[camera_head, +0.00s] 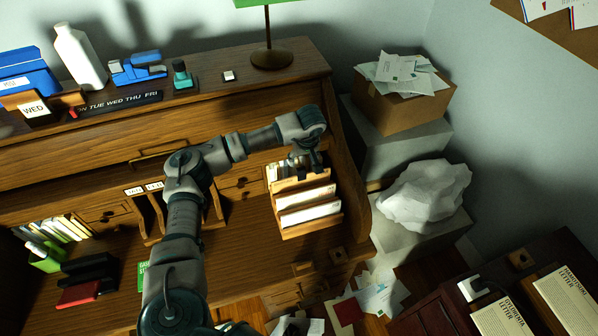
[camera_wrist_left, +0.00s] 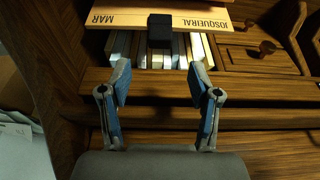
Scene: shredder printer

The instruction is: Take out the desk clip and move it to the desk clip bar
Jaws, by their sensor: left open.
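A black block-like piece, which looks like the desk clip (camera_wrist_left: 160,31), sits at the edge of a wooden panel marked "IOSQUEIRAL" and "MAR" (camera_wrist_left: 205,22) in the left wrist view. My left gripper (camera_wrist_left: 160,72) is open and empty, its fingertips apart, short of the clip and on either side of its line. In the head view my left gripper (camera_head: 303,160) is at the upper end of the wooden letter rack (camera_head: 310,228), and the clip cannot be made out there. A dark bar with weekday names (camera_head: 120,105), perhaps the desk clip bar, lies on the desk top.
The desk top also holds a white bottle (camera_head: 80,57), a blue stapler-like item (camera_head: 137,70), a green-topped stamp-like item (camera_head: 182,75) and a lamp base (camera_head: 271,59). Upright books or files (camera_wrist_left: 175,50) stand behind the clip. A box of papers (camera_head: 400,100) stands at right.

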